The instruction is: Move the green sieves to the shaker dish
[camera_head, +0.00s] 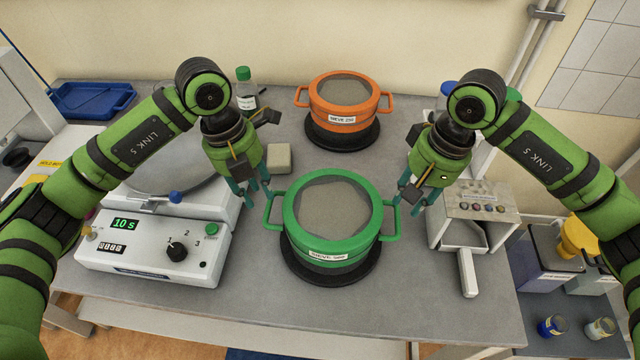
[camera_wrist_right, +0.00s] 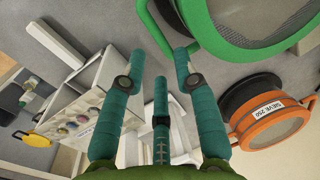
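A green sieve (camera_head: 331,255) with two side handles and a white label stands upright on a black round base (camera_head: 318,277) at the table's middle. My left gripper (camera_head: 252,194) is at its left handle (camera_head: 269,211), fingers apart. My right gripper (camera_head: 406,197) is at its right handle (camera_head: 393,217). In the right wrist view its fingers (camera_wrist_right: 160,75) are spread, with the green handle (camera_wrist_right: 148,28) by the fingertips and nothing gripped. The shaker dish (camera_head: 178,176) is a grey disc on the white shaker (camera_head: 150,250) at left, partly hidden by my left arm.
An orange sieve (camera_head: 340,118) stands on a black base behind the green one. A small beige block (camera_head: 279,158) and a green-capped bottle (camera_head: 245,88) are behind my left gripper. A white rack (camera_head: 475,215) with a scoop (camera_head: 467,270) stands at right. A blue tray (camera_head: 90,99) is back left.

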